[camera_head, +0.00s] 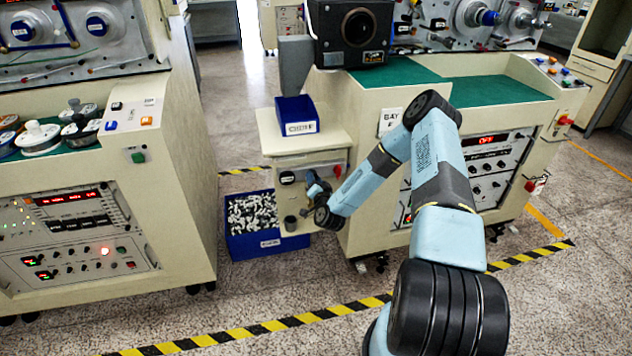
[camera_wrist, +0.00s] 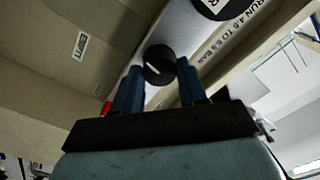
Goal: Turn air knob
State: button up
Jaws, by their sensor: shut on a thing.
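The air knob (camera_wrist: 157,60) is round and black with a white pointer line, on a pale panel in the wrist view. My gripper (camera_wrist: 159,72) has its two blue fingers on either side of the knob and is shut on it. In the head view my gripper (camera_head: 313,186) is at the front of the small cream side unit (camera_head: 300,155), below its top. There I cannot make out the knob clearly behind the fingers.
A label strip about the run pressure in bar (camera_wrist: 245,32) lies beside the knob, near a partly seen round dial (camera_wrist: 214,6). A blue bin (camera_head: 265,246) of small parts sits below my gripper. A blue box (camera_head: 297,116) stands on the side unit.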

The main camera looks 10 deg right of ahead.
jog(key=shift+d+f+m, duration=0.1)
jog(key=shift+d+m, duration=0.1)
jog(key=shift+m, duration=1)
jog(key=o, duration=0.8)
jog(key=shift+c, duration=0.2)
jog(key=o, duration=0.3)
jog(key=shift+a, duration=0.1)
jog(key=s, duration=1.3)
jog(key=shift+s, duration=0.4)
